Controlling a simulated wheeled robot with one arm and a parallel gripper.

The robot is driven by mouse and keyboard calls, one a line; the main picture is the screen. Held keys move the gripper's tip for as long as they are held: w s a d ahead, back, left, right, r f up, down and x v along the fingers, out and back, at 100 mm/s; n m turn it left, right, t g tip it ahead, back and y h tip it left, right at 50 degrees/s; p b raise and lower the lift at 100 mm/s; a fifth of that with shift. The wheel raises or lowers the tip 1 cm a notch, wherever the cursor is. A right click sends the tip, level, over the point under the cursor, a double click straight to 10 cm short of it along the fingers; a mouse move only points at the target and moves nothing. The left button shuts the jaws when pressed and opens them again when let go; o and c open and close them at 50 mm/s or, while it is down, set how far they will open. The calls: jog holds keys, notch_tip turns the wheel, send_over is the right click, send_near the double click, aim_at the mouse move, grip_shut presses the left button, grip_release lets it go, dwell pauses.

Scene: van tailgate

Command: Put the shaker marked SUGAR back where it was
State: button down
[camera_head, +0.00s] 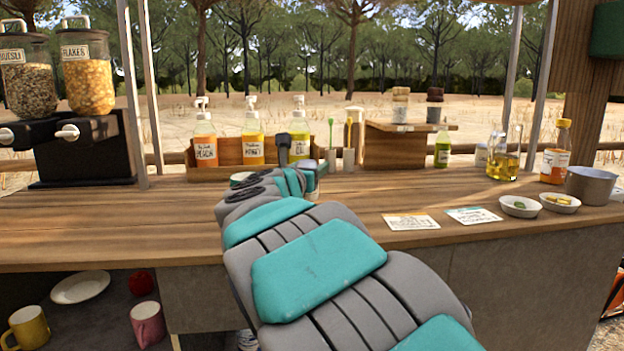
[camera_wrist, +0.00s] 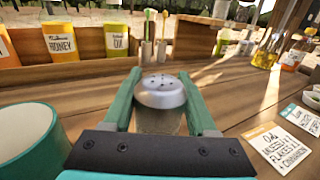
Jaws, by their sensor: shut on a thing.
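My gripper (camera_wrist: 163,95) is shut on a clear shaker (camera_wrist: 160,98) with a domed metal lid pierced with holes. The shaker looks upright between the two teal fingers. No label on it shows in the wrist view, so I cannot read SUGAR. I cannot tell whether its base touches the counter. In the head view my gripper (camera_head: 302,170) is over the back of the wooden counter (camera_head: 120,225), and my arm mostly hides the shaker. Two more shaker-like jars, one pale-topped (camera_head: 400,106) and one dark-topped (camera_head: 435,106), stand on a small raised wooden shelf (camera_head: 385,127).
Pump bottles stand in a wooden rack (camera_head: 229,152) behind my gripper. Two small holders with a green and a yellow utensil (camera_head: 348,158) are close by. A teal round object (camera_wrist: 22,145) is left of my gripper. Cards (camera_head: 411,221), bowls (camera_head: 520,206) and an oil bottle (camera_head: 506,165) lie right.

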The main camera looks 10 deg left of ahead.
jog(key=shift+w+f, duration=0.1)
jog(key=shift+w, duration=0.3)
jog(key=shift+f, duration=1.65)
jog(key=shift+f, duration=0.15)
jog(key=shift+c, duration=1)
grip_release()
